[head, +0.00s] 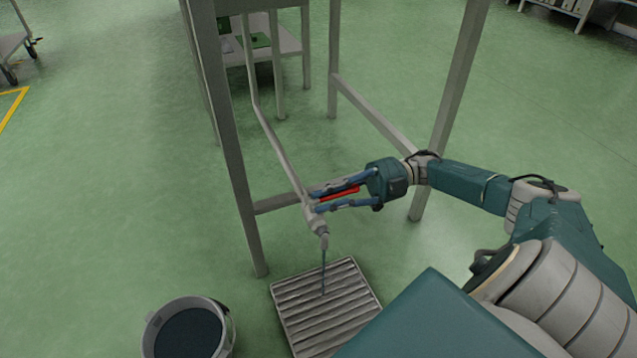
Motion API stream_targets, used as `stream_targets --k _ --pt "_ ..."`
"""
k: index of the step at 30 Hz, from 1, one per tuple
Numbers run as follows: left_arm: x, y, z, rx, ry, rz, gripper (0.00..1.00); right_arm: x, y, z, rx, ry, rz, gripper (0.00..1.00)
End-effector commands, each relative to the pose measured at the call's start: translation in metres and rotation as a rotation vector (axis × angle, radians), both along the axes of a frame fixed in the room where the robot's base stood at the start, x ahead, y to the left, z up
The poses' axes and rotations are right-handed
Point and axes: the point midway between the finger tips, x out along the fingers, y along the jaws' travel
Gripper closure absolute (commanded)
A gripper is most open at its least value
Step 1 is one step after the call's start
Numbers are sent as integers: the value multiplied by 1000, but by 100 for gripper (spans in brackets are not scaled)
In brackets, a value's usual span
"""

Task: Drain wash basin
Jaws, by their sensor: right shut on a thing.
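My right gripper (318,203) reaches in from the right and is shut on the red valve lever (339,193), which shows between its fingers. The lever belongs to a grey drain valve (318,226) at the lower end of a slanting pipe (274,140). A thin bluish stream (323,272) runs from the valve's outlet down to a slatted floor grate (300,318). The pipe comes down inside a grey metal stand (230,140); the wash basin itself cannot be made out. My left gripper is not in view.
A grey bucket (228,325) with a dark inside stands on the floor left of the grate. A low table (290,46) with green items is behind the stand. A cart (10,45) is at the far left. The green floor left of the stand is clear.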

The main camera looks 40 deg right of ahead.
Motion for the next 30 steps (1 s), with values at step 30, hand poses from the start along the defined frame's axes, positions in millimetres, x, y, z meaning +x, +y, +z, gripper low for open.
stream_targets --k 30 --pt "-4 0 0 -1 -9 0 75 -3 -8 4 9 -6 19 67"
